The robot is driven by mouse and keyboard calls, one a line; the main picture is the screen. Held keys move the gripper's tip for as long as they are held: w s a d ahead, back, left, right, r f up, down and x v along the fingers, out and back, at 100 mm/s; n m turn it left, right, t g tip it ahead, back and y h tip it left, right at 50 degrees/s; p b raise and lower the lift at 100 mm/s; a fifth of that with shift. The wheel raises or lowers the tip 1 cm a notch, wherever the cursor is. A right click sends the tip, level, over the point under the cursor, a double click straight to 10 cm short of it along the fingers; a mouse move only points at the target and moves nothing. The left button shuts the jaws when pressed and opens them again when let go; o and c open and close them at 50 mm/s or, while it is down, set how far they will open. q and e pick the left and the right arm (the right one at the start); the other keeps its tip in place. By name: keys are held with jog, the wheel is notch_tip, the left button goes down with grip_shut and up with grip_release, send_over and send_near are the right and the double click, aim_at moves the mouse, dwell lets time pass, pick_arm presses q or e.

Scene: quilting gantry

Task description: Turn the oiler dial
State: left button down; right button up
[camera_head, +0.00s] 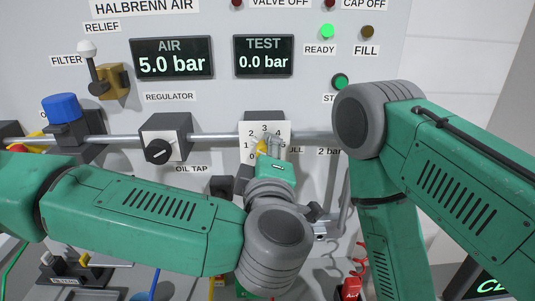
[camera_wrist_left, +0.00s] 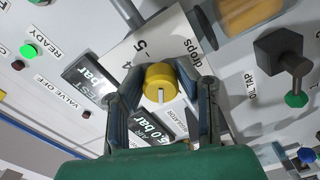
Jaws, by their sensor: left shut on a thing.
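The oiler dial is a yellow round knob (camera_wrist_left: 159,84) on a white scale plate (camera_head: 281,128) with numbers from 0 up and the word "drops". In the left wrist view a white mark on its face points towards the picture's bottom, away from the 4 and 5. My left gripper (camera_wrist_left: 163,92) is shut on the dial, with one finger on each side of it. In the head view only a small yellow part of the dial (camera_head: 261,147) shows beside my left gripper (camera_head: 270,147). My right arm comes in from the right; its gripper is not in view.
A regulator with a black knob (camera_head: 158,151) stands left of the dial. The oil tap (camera_wrist_left: 286,62) has a dark lever with a green end. A pipe (camera_head: 215,137) runs across the panel. The displays read AIR 5.0 bar (camera_head: 172,59) and TEST 0.0 bar (camera_head: 263,56). The READY lamp (camera_head: 327,32) glows green.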

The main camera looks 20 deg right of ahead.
pick_arm(q)
jog(key=n, duration=0.2)
jog(key=n+b, duration=0.1)
jog(key=n, duration=0.1)
jog(key=n+b, duration=0.1)
jog(key=shift+f+n, duration=0.25)
jog(key=shift+n, duration=0.15)
jog(key=shift+f, duration=0.1)
dwell(0.3)
jog(key=c, duration=1.2)
grip_release()
jog(key=shift+a, duration=0.15)
jog(key=shift+r, duration=0.2)
jog(key=shift+s, duration=0.4)
jog(key=v, duration=1.1)
jog(key=shift+a, duration=0.1)
